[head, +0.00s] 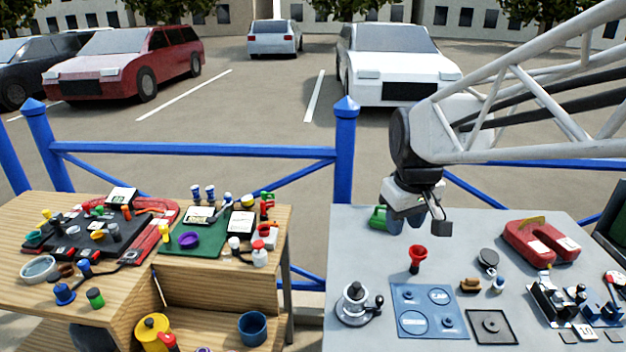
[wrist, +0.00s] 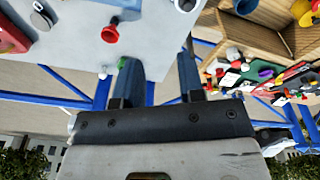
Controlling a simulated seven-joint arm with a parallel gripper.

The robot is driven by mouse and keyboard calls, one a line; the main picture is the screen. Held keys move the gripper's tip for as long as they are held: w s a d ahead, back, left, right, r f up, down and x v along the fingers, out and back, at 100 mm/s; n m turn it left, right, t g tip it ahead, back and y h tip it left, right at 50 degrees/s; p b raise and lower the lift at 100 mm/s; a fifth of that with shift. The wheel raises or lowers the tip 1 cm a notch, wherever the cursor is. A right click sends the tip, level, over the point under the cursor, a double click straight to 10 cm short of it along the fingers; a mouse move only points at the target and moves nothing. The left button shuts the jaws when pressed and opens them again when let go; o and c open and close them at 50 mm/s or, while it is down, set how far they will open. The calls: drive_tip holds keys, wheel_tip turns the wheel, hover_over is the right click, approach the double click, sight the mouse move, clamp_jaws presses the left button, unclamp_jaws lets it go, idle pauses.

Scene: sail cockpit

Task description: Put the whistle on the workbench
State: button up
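A small green object (head: 379,217), which may be the whistle, is at the back left edge of the grey table (head: 350,250). My gripper (head: 426,222) hangs just right of it over the table's back edge and partly covers it. In the wrist view, a bit of green (wrist: 122,62) shows beside the left finger. The two fingers of my gripper (wrist: 155,68) are wide apart with nothing between them. A wooden bench (head: 215,262), possibly the workbench, stands at the left and is crowded with small items.
A red funnel-like piece (head: 417,255) stands close in front of my gripper. A blue panel (head: 428,310), a metal winch-like piece (head: 355,303) and a red horseshoe-shaped piece (head: 538,243) lie on the grey table. A blue railing (head: 345,160) runs behind; a gap separates the tables.

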drive_tip(key=w+a+f+n, duration=0.2)
drive_tip(key=w+a+n, duration=0.35)
drive_tip(key=w, duration=0.75)
drive_tip(key=n+g, duration=0.2)
drive_tip(key=n, duration=0.5)
hover_over(277, 223)
wheel_tip(277, 223, down, 20)
drive_tip(key=shift+s+d+r, duration=0.15)
drive_tip(key=shift+a+f+n, duration=0.2)
drive_tip(key=shift+a+n, duration=0.05)
drive_tip(key=shift+f, duration=0.1)
drive_tip(key=shift+f, duration=1.2)
drive_tip(key=shift+f, duration=0.1)
